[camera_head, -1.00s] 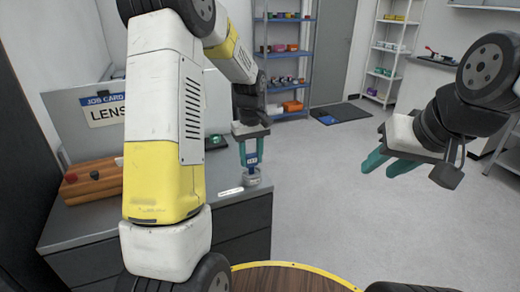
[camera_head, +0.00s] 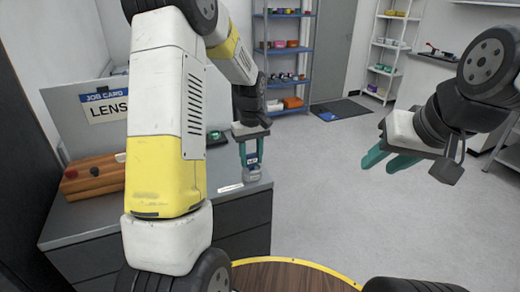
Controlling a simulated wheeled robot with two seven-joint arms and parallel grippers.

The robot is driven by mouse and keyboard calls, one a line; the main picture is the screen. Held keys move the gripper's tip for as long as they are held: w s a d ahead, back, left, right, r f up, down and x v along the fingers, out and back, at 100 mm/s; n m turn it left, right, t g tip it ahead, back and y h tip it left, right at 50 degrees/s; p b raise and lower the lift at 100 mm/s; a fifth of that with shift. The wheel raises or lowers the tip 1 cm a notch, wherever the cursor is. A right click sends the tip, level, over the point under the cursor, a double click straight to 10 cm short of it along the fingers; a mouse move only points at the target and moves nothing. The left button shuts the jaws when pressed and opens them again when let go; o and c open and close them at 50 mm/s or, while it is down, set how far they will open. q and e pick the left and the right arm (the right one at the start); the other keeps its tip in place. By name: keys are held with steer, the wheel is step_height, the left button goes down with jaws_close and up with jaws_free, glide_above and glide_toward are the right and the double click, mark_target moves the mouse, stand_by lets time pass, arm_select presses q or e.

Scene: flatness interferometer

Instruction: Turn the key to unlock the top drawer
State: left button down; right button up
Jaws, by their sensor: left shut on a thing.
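My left gripper (camera_head: 252,157) points down at the right end of the grey cabinet top (camera_head: 70,222). Its teal fingers are shut on a small blue key (camera_head: 252,162). The key sits at a round metal lock (camera_head: 252,176) near the cabinet's corner; how deep it sits is too small to tell. The top drawer (camera_head: 240,215) shows as a dark front below the cabinet top, partly hidden by my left arm, and looks closed. My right gripper (camera_head: 388,163) is open and empty, out over the floor at the right.
A white label strip (camera_head: 230,188) lies left of the lock. A wooden block with knobs (camera_head: 90,177) and a job card board (camera_head: 85,115) stand at the left. A round wooden top with yellow edge (camera_head: 290,279) is in front. The floor right is clear.

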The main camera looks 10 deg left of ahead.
arm_select(q)
steer(key=m, duration=0.3)
steer(key=shift+m, duration=0.3)
steer(key=shift+m, duration=1.6)
steer(key=shift+m, duration=1.7)
